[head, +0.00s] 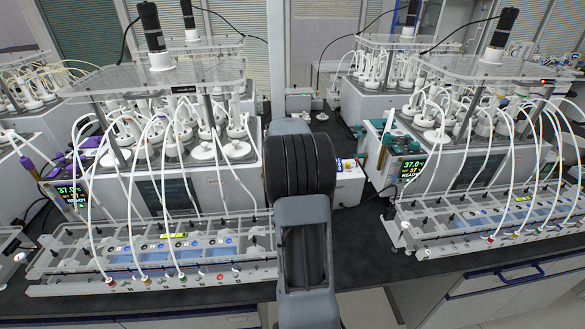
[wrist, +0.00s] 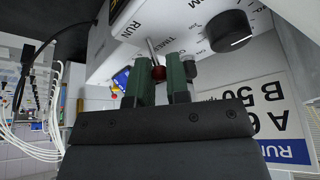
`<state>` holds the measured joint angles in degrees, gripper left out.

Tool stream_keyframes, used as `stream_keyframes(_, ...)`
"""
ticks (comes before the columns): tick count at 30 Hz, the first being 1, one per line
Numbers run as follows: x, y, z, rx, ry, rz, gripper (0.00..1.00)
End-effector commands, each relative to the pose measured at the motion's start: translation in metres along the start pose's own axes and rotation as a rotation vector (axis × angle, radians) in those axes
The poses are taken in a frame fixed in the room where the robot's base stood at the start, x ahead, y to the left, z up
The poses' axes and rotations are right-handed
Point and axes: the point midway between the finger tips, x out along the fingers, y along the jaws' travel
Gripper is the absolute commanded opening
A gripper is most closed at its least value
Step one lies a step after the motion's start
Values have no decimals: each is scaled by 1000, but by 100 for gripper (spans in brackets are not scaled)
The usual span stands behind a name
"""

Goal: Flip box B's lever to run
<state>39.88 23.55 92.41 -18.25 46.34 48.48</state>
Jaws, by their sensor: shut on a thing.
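In the wrist view, a pale control box (wrist: 178,22) fills the top, with its lettering tilted. Its lever (wrist: 152,46) is a thin metal stem with a dark red tip, beside the word RUN and near the word TIMER. My gripper (wrist: 159,76) has two dark green fingers, one on each side of the red tip, shut on the lever. Which letter the box bears cannot be read. In the head view, a white box (head: 347,186) shows partly behind my arm, which hides its left part and my gripper.
A black knob (wrist: 229,30) sits on the box face right of the lever. A printed sign (wrist: 262,112) stands close on the right. In the head view, reactor units (head: 165,175) (head: 465,165) with tubing flank my arm. Dark bench top (head: 365,245) is bare between them.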

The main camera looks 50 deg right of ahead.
Motion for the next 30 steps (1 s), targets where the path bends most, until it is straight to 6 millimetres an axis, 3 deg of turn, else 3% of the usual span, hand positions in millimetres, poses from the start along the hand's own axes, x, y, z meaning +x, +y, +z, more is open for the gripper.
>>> stream_keyframes(9, 9, 4, 9, 34, 127, -91, 0)
stream_keyframes(30, 2, 17, 24, 141, 504, -360, 0)
